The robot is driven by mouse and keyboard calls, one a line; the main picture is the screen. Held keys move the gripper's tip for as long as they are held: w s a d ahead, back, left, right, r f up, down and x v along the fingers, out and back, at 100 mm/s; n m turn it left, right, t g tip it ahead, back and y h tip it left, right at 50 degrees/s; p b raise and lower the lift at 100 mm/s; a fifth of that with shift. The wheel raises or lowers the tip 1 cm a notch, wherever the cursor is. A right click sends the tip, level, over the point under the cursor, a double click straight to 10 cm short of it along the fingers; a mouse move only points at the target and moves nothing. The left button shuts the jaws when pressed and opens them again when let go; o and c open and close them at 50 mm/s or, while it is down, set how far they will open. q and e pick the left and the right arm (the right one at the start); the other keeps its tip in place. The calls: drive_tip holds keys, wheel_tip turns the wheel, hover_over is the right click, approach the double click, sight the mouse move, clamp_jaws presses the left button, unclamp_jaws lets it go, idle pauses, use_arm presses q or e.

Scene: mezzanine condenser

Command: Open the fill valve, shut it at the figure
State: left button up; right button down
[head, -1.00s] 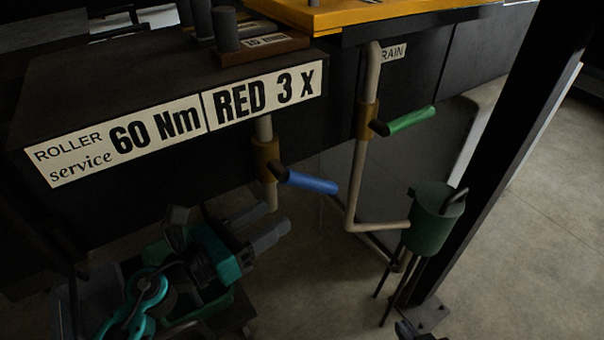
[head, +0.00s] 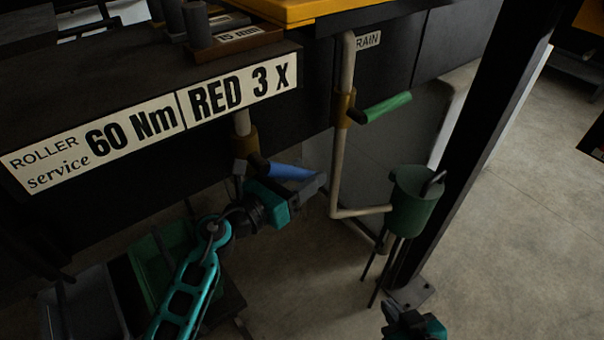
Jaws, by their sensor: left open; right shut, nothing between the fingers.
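The blue valve handle (head: 290,172) sticks out to the right from a brass valve body (head: 245,142) on a pale pipe below the dark bench. My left gripper (head: 279,178) is open just below and in front of this handle, with its fingers spread to either side; I cannot tell whether they touch it. A green valve handle (head: 388,107) sits on another pipe, beside a partly hidden label (head: 368,40) reading "RAIN". My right gripper (head: 393,312) is shut and empty at the bottom edge, below the green can.
A green can (head: 413,205) on thin legs stands at the end of the green-handled pipe, close to a dark post (head: 480,130). A green tray (head: 160,270) lies low on the left. A sign (head: 150,125) reads "ROLLER service 60 Nm RED 3 X". Open floor (head: 530,240) lies right.

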use_arm(q)
clamp_jaws()
idle(0.5)
